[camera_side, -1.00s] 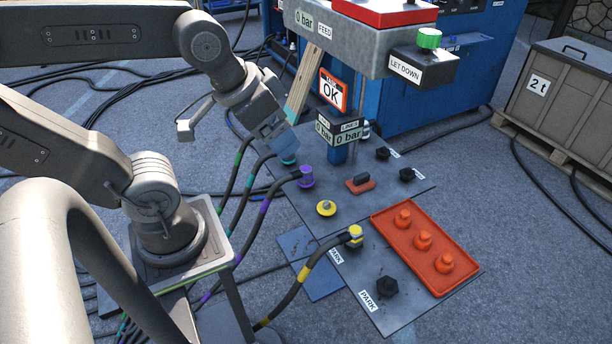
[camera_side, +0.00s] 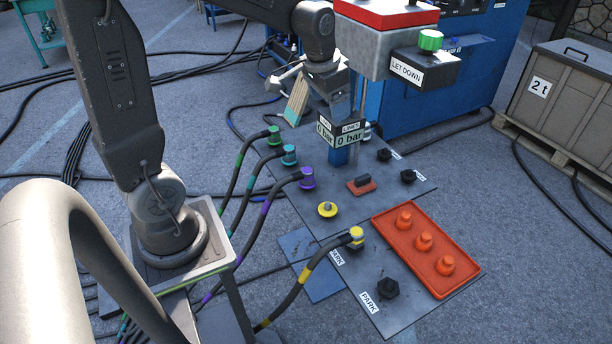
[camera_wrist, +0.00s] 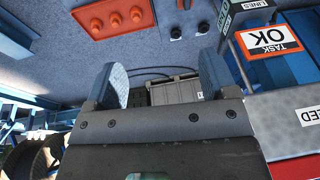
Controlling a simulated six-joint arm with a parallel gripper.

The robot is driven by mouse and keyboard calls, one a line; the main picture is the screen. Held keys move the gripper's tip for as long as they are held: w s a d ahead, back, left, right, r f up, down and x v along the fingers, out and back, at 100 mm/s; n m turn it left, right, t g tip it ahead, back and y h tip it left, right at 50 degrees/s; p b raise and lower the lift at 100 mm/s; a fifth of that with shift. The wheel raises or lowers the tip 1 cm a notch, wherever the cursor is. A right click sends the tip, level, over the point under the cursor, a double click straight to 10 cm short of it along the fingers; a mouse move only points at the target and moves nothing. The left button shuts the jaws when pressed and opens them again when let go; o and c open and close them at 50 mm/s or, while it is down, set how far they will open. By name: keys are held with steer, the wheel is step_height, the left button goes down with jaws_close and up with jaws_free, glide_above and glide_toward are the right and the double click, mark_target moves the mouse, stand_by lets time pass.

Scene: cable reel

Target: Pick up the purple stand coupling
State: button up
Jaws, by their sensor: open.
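The purple stand coupling (camera_side: 307,178) stands upright on the dark plate in the side view, with a purple-banded hose running from it to the lower left. It is not in the wrist view. My gripper (camera_wrist: 163,82) is open in the wrist view, with two blue-grey fingers apart and nothing between them. In the side view my gripper (camera_side: 341,98) is above and behind the purple coupling, by the gauge post, well clear of the coupling.
A teal coupling (camera_side: 289,155) and a green coupling (camera_side: 273,135) stand behind the purple one. The gauge post (camera_side: 340,134) and overhanging feed box (camera_side: 372,48) are close to my gripper. A yellow cap (camera_side: 327,209) and orange tray (camera_side: 413,246) are nearer the front.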

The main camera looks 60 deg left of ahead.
steer(key=w+a+f+g, duration=0.1)
steer(key=w+a+f, duration=0.3)
steer(key=a+f, duration=0.2)
steer(key=g+h, duration=0.1)
steer(key=g, duration=0.1)
glide_above(306, 170)
step_height(306, 170, down, 20)
step_height(306, 170, down, 8)
steer(key=shift+d+r, duration=0.1)
steer(key=shift+d, duration=0.05)
steer(key=shift+f, duration=3.2)
steer(key=shift+c, duration=0.4)
steer(key=c, duration=1)
